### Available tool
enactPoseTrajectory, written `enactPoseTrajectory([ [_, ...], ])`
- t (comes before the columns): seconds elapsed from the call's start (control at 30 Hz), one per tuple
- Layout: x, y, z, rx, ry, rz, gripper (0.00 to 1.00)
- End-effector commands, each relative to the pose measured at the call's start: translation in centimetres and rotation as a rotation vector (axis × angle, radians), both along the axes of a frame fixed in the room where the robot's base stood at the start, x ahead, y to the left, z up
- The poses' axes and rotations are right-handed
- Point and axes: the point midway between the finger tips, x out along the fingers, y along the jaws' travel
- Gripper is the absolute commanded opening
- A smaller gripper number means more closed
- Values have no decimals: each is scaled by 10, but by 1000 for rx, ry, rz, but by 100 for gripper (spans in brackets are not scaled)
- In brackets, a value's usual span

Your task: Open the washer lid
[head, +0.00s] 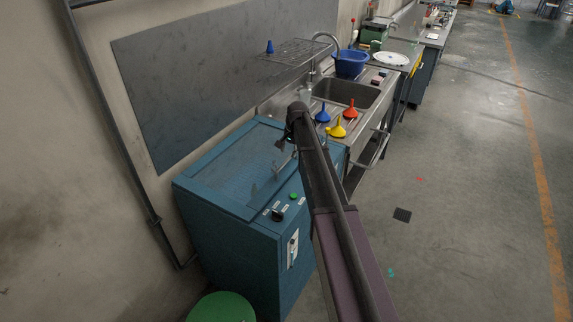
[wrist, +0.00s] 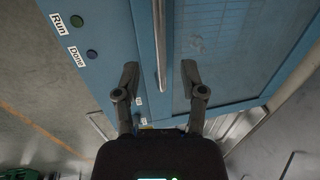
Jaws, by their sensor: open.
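The washer (head: 235,245) is a blue cabinet at the lower left of the head view. Its lid (head: 225,170), with a greyish panel, lies flat and looks shut; it also shows in the wrist view (wrist: 240,45). A thin metal bar handle (wrist: 160,40) runs along the lid's edge in the wrist view. My gripper (wrist: 160,78) is open, its two fingers on either side of the handle's line, apart from it as far as I can see. In the head view my gripper (head: 284,152) is above the lid's right side, partly hidden by my arm.
The washer's front strip has a green button (head: 293,196) and a dark knob (head: 277,215). A sink (head: 345,93) with blue, yellow (head: 338,130) and red funnels (head: 350,108) stands beyond. A green round drum top (head: 222,308) is near the front. Floor at right is mostly clear.

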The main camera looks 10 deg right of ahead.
Motion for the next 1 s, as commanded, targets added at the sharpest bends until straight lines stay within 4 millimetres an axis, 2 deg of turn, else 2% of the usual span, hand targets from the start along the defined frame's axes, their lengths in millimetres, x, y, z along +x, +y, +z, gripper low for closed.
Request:
enactPoseTrajectory([
  [0.03,1,1,-8,0,0,0,53],
  [0.5,6,6,-42,0,0,0,53],
  [1.0,7,7,-49,0,0,0,53],
])
